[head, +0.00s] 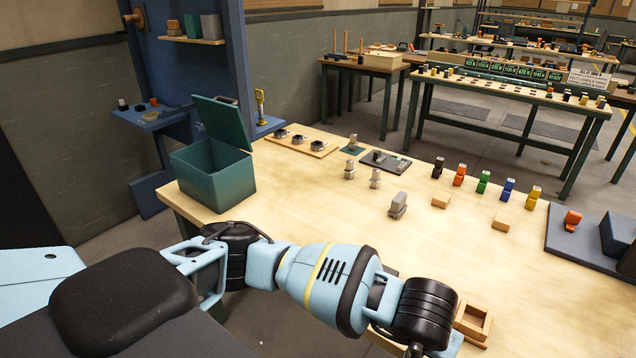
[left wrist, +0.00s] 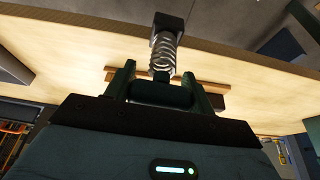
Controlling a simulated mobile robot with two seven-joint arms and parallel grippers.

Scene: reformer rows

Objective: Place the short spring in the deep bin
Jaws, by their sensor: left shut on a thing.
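A coiled metal spring with a dark block at its end (left wrist: 163,54) sits between the fingers of my left gripper (left wrist: 162,88) in the left wrist view. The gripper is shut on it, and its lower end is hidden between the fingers. In the head view my left arm reaches across to the lower right; its fingers and the spring cannot be made out there. The deep bin seems to be the green box (head: 211,186) at the table's left end, with its lid raised at the back. The box's inside floor is hidden. My right gripper is not in view.
A small wooden tray (head: 474,322) lies beside my left wrist. Several grey pieces (head: 397,205) and coloured pieces (head: 483,182) stand on the table (head: 320,215). A dark board (head: 385,162) and a wooden board (head: 301,140) lie at the back. Tabletop right of the green box is clear.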

